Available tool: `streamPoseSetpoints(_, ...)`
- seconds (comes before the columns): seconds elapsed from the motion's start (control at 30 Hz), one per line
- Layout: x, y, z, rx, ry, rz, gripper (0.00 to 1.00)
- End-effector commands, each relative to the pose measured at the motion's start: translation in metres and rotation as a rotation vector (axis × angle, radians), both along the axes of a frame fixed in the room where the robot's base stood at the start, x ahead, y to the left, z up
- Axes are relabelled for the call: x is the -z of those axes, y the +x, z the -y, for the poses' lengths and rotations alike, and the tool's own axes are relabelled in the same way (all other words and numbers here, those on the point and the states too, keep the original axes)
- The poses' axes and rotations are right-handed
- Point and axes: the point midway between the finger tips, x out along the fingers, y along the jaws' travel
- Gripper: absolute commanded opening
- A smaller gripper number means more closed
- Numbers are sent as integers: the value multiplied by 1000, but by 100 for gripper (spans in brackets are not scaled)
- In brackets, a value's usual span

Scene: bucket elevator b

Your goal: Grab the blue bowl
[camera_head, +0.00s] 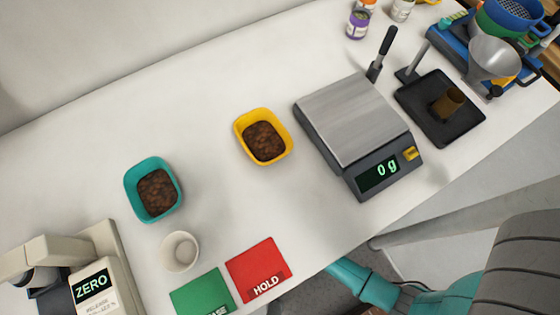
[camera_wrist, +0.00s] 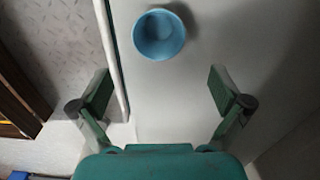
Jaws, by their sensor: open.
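A round, light blue bowl (camera_wrist: 159,36) stands upright on a pale surface at the top middle of the wrist view. It looks empty, with a darker blue inside. My gripper (camera_wrist: 160,92) is open, its two green fingers wide apart with nothing between them. The bowl is ahead of the fingertips, roughly centred between them and not touching. I cannot pick out this same bowl with certainty in the head view, and the fingers do not show there.
The white table bears a teal tub (camera_head: 131,190) and a yellow tub (camera_head: 284,128) with brown contents, a white cup (camera_head: 180,252), a scale (camera_head: 352,120) reading 0 g and a black tray (camera_head: 462,128). A pale edge (camera_wrist: 112,60) runs left of the bowl.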

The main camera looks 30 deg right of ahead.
Motion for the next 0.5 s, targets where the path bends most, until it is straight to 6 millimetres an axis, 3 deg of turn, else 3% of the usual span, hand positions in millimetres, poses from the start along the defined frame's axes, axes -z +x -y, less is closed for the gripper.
streamPoseSetpoints(0.3, 42, 0, -1, 2, -1, -2, 100)
streamPoseSetpoints(0.5, 53, -1, 0, 1, -1, -2, 100)
